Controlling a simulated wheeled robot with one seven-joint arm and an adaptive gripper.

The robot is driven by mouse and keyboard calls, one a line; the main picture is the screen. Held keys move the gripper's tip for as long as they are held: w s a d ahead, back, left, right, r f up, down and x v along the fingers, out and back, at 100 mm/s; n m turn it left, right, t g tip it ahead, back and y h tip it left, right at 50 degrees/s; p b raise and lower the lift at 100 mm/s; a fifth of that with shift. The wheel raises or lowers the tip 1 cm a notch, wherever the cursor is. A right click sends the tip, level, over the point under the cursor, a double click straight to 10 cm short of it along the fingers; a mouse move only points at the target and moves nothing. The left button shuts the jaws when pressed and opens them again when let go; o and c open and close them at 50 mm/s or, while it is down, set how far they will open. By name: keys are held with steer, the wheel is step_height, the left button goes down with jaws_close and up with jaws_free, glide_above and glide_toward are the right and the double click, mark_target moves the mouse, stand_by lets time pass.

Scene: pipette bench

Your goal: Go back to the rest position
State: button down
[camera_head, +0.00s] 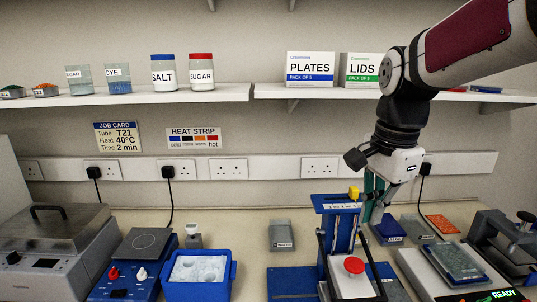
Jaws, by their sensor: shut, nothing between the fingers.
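My arm reaches in from the upper right. My gripper (377,213) points down over the right part of the bench, just right of a blue upright stand (339,207) with a yellow piece at its top. The fingers are shut with nothing seen between them. Their tips are partly lost among the stand and a small blue box (389,230) behind, so I cannot tell whether they touch anything.
A device with a red button (354,265) stands in front of the stand. A blue ice tub (198,291), a hotplate (143,244) and a lidded bath (48,240) stand left. Right are a tray machine (456,290) and a dark press (508,240). Shelves (150,97) hold jars above.

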steer(key=s+a+n+t, duration=0.1)
steer(key=s+n+t, duration=0.3)
steer(key=s+n, duration=1)
steer(key=shift+s+a+f, duration=0.2)
steer(key=shift+s+a, duration=0.1)
steer(key=shift+s, duration=0.65)
